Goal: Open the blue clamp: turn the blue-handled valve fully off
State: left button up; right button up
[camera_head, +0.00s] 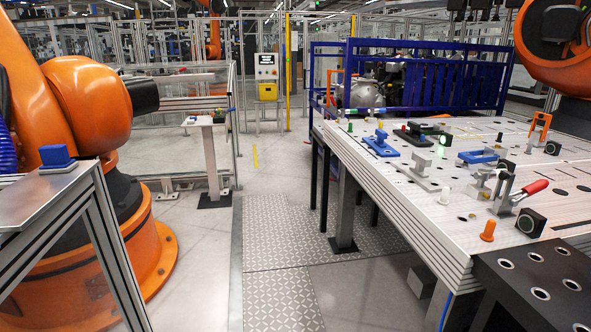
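A blue clamp-like fixture (380,145) with a flat blue base and a short upright part sits on the far left part of the metal worktable (410,195). A second blue piece, a low rectangular frame (479,156), lies on the same table farther right. Both are small here, and I cannot tell which one is the valve or how a handle is turned. Neither of my grippers is in view.
The table also holds a red-handled toggle clamp (520,194), a grey bracket (420,168), an orange knob (488,231) and a black block (531,222). A large orange robot (88,95) stands at left behind a small stand (70,190). Floor between is clear.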

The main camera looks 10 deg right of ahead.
aim_at(372, 111)
jog(key=i+z, duration=0.25)
jog(key=i, duration=0.5)
jog(key=i+j+z, duration=0.1)
jog(key=i+z, duration=0.2)
jog(key=i, duration=0.4)
jog(key=i+z, duration=0.15)
jog(key=i, duration=0.45)
jog(key=i+j+z, duration=0.15)
jog(key=i, duration=0.45)
